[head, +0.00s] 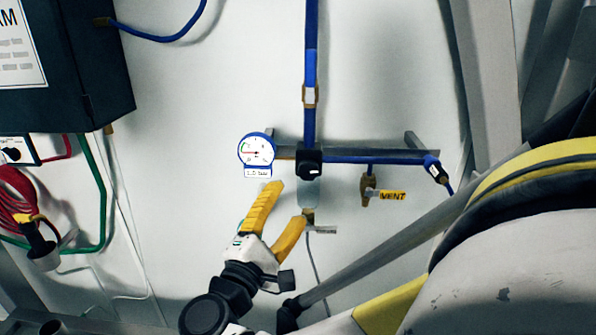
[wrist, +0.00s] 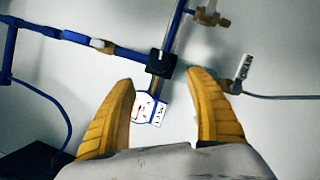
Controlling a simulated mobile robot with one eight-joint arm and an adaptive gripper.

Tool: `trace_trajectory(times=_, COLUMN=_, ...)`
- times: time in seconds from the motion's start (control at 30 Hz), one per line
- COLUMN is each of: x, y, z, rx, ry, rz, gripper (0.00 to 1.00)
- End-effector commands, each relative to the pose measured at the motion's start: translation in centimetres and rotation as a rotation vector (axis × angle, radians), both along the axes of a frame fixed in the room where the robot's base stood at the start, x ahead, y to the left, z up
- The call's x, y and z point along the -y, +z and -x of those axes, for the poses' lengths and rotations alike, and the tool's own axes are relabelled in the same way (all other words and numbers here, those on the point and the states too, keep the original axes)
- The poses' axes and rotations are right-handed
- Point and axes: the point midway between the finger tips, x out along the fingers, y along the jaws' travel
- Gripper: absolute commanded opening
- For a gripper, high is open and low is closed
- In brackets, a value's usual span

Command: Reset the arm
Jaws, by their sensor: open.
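My gripper (head: 289,203) has two yellow ribbed fingers and is open, with nothing between them. In the head view it is at the centre, just below the round blue-rimmed gauge (head: 257,150) and the black regulator knob (head: 310,165). In the wrist view my gripper (wrist: 162,82) has its fingers spread wide. The gauge (wrist: 144,107) and the black regulator (wrist: 161,64) show beyond and between them. I cannot tell whether the right finger touches the fitting beneath the regulator in the head view.
Blue pipes (head: 370,160) run along the pale wall, with a brass valve tagged VENT (head: 392,195) at the right. A dark cabinet (head: 65,60) and red hose (head: 18,195) are at the left. A large yellow-rimmed drum (head: 530,165) fills the right. The wall left of the gauge is clear.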

Motion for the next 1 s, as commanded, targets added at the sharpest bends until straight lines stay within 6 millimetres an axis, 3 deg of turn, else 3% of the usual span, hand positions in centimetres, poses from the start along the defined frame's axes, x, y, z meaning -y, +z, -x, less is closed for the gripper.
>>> trace_trajectory(times=0.17, x=0.6, y=-0.4, z=-0.2, rx=-0.013, ry=-0.007, rz=-0.014, gripper=0.64)
trace_trajectory(times=0.27, x=3.5, y=-2.2, z=-1.0, rx=-0.071, ry=-0.035, rz=-0.086, gripper=0.64)
trace_trajectory(times=0.43, x=13.4, y=-9.4, z=-0.7, rx=-0.262, ry=-0.155, rz=-0.421, gripper=0.64)
trace_trajectory(times=0.5, x=17.3, y=-12.9, z=0.8, rx=-0.332, ry=-0.217, rz=-0.611, gripper=0.64)
trace_trajectory(times=0.63, x=22.1, y=-19.0, z=5.3, rx=-0.408, ry=-0.331, rz=-0.988, gripper=0.64)
trace_trajectory(times=0.8, x=24.0, y=-25.0, z=11.4, rx=-0.406, ry=-0.461, rz=-1.489, gripper=0.64)
trace_trajectory(times=1.0, x=23.2, y=-27.7, z=15.2, rx=-0.333, ry=-0.536, rz=-1.89, gripper=0.64)
